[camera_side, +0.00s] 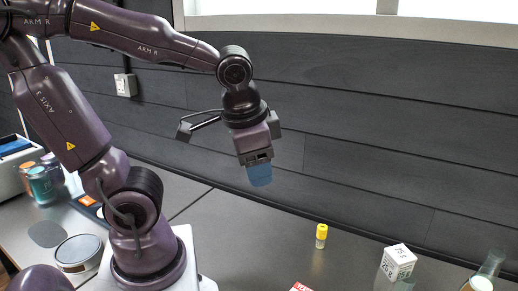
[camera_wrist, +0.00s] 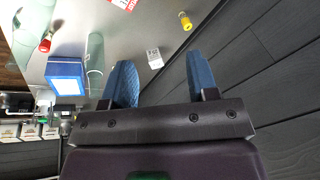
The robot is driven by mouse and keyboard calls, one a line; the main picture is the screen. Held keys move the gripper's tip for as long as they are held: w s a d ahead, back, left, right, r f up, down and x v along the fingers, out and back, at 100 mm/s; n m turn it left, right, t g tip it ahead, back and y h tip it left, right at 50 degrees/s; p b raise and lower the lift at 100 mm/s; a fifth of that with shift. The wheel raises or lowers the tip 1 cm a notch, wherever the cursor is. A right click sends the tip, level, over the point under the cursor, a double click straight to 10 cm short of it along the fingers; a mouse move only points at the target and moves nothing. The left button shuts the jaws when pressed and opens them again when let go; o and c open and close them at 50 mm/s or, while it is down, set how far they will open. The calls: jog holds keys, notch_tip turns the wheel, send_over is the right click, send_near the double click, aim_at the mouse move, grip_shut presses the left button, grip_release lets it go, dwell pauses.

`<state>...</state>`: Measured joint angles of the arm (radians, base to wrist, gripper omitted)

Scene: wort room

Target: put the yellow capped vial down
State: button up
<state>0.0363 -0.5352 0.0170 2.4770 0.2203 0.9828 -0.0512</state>
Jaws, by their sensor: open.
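The yellow capped vial (camera_side: 321,236) stands upright on the dark grey bench in the side view, right of the middle. In the wrist view the yellow capped vial (camera_wrist: 185,20) shows near the top edge, beyond the fingers. My gripper (camera_side: 260,178) hangs in the air above and left of the vial, well apart from it. Its two blue fingers (camera_wrist: 162,82) are apart in the wrist view, with nothing held between them.
A white printed box (camera_side: 398,262) stands right of the vial, with a glass bottle (camera_side: 490,265) at the right edge. The wrist view also shows a red capped vial (camera_wrist: 46,41) and a blue and white box (camera_wrist: 66,75). A dark panelled wall (camera_side: 400,150) rises behind the bench.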

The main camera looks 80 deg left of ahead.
jog(key=d+r+t+h, duration=0.2)
jog(key=r+t, duration=0.1)
jog(key=shift+s+d+r+n, duration=0.15)
jog(key=shift+d+r+n, duration=0.15)
jog(key=shift+d+n, duration=0.1)
